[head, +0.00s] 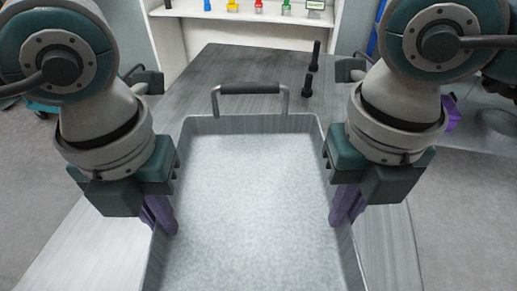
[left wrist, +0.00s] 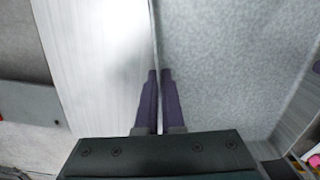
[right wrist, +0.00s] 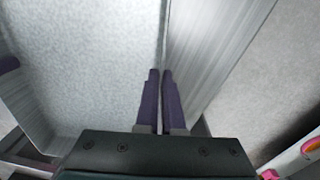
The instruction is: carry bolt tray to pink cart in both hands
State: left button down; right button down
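The bolt tray (head: 250,190) is a grey, open, empty-looking metal tray in the middle of the head view. Its near end is cut off by the frame, and its far end has a dark-gripped handle (head: 250,88). My left gripper (head: 163,220) is at the tray's left wall, its purple fingers closed about the wall edge in the left wrist view (left wrist: 159,75). My right gripper (head: 341,212) is likewise at the right wall, fingers closed about its edge in the right wrist view (right wrist: 160,74). I cannot tell whether the tray touches the table. No pink cart is recognisable.
The grey table (head: 225,60) extends beyond and beside the tray. Two black bolts (head: 316,55) (head: 308,84) stand on it past the handle. A white shelf (head: 260,30) with small coloured items is behind. A purple object (head: 450,113) shows at right. Grey floor (head: 460,215) is clear at right.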

pick_arm(q)
jog(key=shift+f+b, duration=0.3)
jog(key=shift+f, duration=0.35)
pick_arm(e)
jog(key=shift+f, duration=0.65)
pick_arm(q)
jog(key=c, duration=1.5)
grip_release()
jog(key=shift+f, duration=0.15)
pick_arm(e)
jog(key=c, duration=1.5)
grip_release()
jog(key=shift+f, duration=0.15)
pick_arm(q)
jog(key=shift+o, duration=0.8)
pick_arm(e)
jog(key=shift+o, duration=0.8)
pick_arm(q)
jog(key=o, duration=0.3)
jog(key=shift+r, duration=0.2)
pick_arm(e)
jog(key=o, duration=0.3)
jog(key=shift+r, duration=0.2)
pick_arm(q)
notch_tip(320, 180, up, 12)
jog(key=shift+f, duration=0.1)
pick_arm(e)
jog(key=shift+r, duration=0.4)
notch_tip(320, 180, up, 11)
